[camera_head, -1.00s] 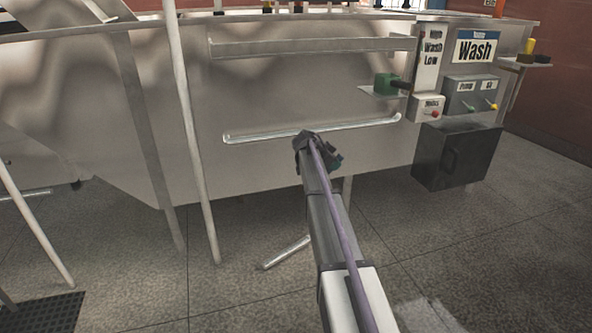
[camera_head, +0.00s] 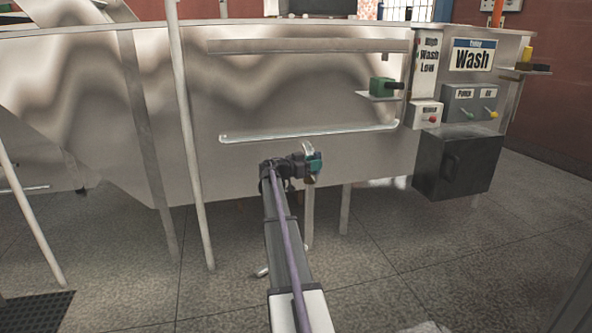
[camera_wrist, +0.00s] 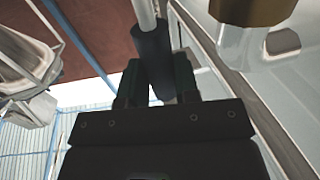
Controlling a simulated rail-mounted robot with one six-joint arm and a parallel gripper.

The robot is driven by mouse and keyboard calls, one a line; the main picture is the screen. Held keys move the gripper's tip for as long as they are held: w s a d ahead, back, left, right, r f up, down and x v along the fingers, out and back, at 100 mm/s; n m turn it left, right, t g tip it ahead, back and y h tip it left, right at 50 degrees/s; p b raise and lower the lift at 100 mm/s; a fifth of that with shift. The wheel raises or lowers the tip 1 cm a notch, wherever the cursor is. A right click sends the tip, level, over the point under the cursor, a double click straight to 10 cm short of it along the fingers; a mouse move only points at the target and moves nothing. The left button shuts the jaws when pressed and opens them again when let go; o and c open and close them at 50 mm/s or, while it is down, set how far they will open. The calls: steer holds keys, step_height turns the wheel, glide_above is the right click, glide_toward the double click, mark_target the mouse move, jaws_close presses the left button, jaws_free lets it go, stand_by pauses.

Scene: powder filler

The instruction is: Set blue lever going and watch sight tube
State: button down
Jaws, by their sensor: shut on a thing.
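My gripper (camera_wrist: 155,85) is shut on a dark, blue-grey cylindrical grip (camera_wrist: 152,60) in the wrist view. A pale rod runs out of the grip at the top of that view. I take this as the lever; its blue colour is hard to tell. In the head view my gripper (camera_head: 313,163) is in front of the lower part of the steel machine, and the lever cannot be made out clearly. A clear tube (camera_wrist: 239,45) under a brass-coloured cap is at the upper right of the wrist view; I cannot tell whether it is the sight tube.
The steel machine (camera_head: 310,85) fills the back. Long rails cross its front. A green block (camera_head: 381,87), a Wash panel (camera_head: 472,56), small switches and a dark box (camera_head: 458,163) are at the right. Thin posts stand at left. The floor at right is open.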

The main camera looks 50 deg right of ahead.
steer(key=shift+a, duration=0.15)
stand_by(0.3)
steer(key=c, duration=0.8)
jaws_free()
steer(key=shift+w, duration=0.1)
steer(key=shift+c, duration=0.2)
steer(key=v, duration=1)
steer(key=shift+a+f, duration=0.15)
steer(key=shift+a, duration=0.2)
steer(key=shift+w, duration=0.15)
